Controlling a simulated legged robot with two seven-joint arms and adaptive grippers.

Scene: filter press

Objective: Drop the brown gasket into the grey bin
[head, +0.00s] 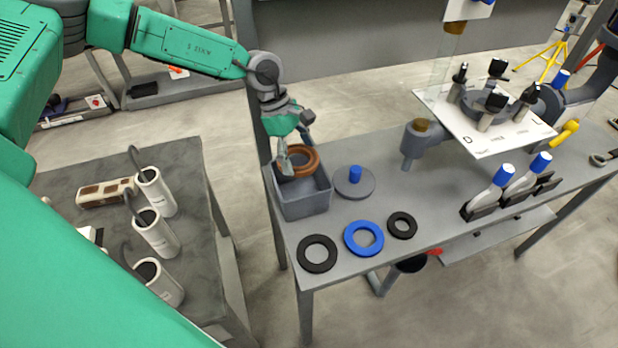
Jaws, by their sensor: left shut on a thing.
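The brown gasket (306,154) is a thick ring at the left end of the grey table. My left gripper (287,160) is shut on its left side and holds it at the top of the grey bin (303,202). The gasket appears over the bin's opening, near the rim; its exact height above the bin floor is hard to tell. The grey bin is an open box at the table's left edge, and the part of it behind the gasket and gripper is hidden. My right gripper is not in view.
A round grey lid with a blue knob (355,181) lies right of the bin. A black ring (317,253), a blue ring (363,239) and a smaller black ring (402,225) lie in front. White canisters (155,232) stand on the left table.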

